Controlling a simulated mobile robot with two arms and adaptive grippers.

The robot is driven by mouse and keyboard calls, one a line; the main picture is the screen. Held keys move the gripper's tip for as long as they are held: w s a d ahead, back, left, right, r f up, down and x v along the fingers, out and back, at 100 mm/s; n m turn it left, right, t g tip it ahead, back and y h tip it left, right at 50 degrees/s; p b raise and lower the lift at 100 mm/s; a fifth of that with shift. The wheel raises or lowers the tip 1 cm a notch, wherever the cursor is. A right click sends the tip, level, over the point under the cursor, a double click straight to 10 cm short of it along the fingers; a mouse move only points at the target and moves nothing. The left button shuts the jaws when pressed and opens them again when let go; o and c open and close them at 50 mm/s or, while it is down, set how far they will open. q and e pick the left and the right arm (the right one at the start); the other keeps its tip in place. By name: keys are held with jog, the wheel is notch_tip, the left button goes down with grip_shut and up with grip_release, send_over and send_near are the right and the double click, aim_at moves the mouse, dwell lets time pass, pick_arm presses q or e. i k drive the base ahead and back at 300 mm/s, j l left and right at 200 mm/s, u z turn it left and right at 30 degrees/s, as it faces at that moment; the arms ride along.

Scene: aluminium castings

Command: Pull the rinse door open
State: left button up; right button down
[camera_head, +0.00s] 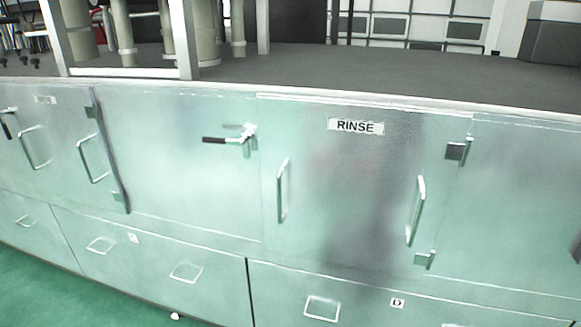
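The rinse door (345,200) is a metal panel right of centre in the head view, with a white label reading RINSE (356,127) near its top. It looks shut, flush with the cabinet front. It has two upright bar handles, a left handle (283,190) and a right handle (416,212). A latch (235,138) with a dark grip sits at the door's upper left edge, its lever lying roughly horizontal. Hinges (458,151) show on the right edge, one high and one low (424,261). Neither of my grippers is in view.
Another door (65,150) with handles and a latch is at the left. Drawers (180,270) with loop handles run below. A grey worktop (400,75) lies above, with a metal frame (180,40) at its left. Green floor (50,290) shows at lower left.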

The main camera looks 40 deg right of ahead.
aim_at(357, 185)
jog(key=z, duration=1.3)
